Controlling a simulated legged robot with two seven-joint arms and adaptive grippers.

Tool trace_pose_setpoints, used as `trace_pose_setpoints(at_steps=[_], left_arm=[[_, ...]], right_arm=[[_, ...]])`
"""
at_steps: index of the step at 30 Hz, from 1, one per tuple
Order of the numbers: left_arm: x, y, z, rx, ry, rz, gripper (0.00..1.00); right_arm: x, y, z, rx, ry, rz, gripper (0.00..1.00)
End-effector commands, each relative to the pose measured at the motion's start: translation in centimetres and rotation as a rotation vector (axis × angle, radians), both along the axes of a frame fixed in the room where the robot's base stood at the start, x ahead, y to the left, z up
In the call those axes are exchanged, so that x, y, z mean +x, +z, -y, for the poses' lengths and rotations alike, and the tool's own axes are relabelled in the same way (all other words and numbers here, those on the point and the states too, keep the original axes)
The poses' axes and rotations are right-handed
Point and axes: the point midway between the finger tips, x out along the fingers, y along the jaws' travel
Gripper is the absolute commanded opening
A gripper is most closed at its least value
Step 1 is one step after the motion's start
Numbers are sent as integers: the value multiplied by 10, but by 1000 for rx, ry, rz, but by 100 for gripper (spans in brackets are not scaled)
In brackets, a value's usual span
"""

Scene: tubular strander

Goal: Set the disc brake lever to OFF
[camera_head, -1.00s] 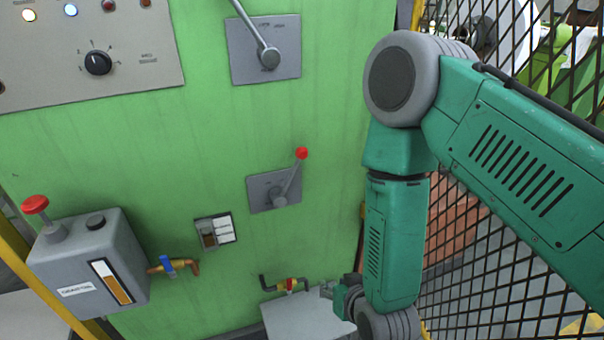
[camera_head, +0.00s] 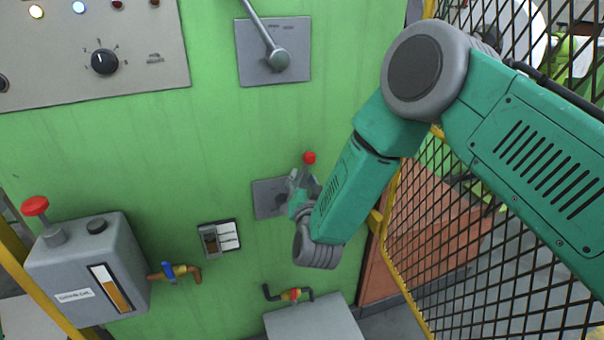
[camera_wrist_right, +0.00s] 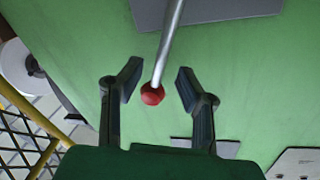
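A lever with a red ball knob (camera_head: 309,157) stands on a small grey plate (camera_head: 263,198) on the green panel. My right gripper (camera_head: 303,180) is at this lever and hides its lower part in the head view. In the right wrist view, the right gripper (camera_wrist_right: 159,76) is open. Its two fingers stand on either side of the grey rod, near the red knob (camera_wrist_right: 152,94), with gaps on both sides. A second grey lever (camera_head: 268,42) is on a larger plate above. I cannot read which lever is the disc brake. My left gripper is not in view.
A grey tank (camera_head: 75,270) with a red-capped knob and a brass valve (camera_head: 173,272) are at lower left. A small switch box (camera_head: 219,238) is left of the lever. A grey box (camera_head: 315,320) stands below. Yellow-framed mesh (camera_head: 440,230) is at right.

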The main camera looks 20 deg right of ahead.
Motion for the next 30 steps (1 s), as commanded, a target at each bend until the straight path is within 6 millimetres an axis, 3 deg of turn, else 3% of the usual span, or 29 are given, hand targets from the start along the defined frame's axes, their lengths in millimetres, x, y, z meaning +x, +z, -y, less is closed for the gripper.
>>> trace_pose_setpoints(at_steps=[6,17,20,21,30], left_arm=[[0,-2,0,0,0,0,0],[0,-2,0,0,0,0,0],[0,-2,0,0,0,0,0],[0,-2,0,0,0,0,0],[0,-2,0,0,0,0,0]], right_arm=[[26,0,6,0,0,1,31],[31,0,7,0,1,0,31],[31,0,7,0,1,0,3],[31,0,7,0,1,0,0],[30,-1,9,-7,2,-3,0]])
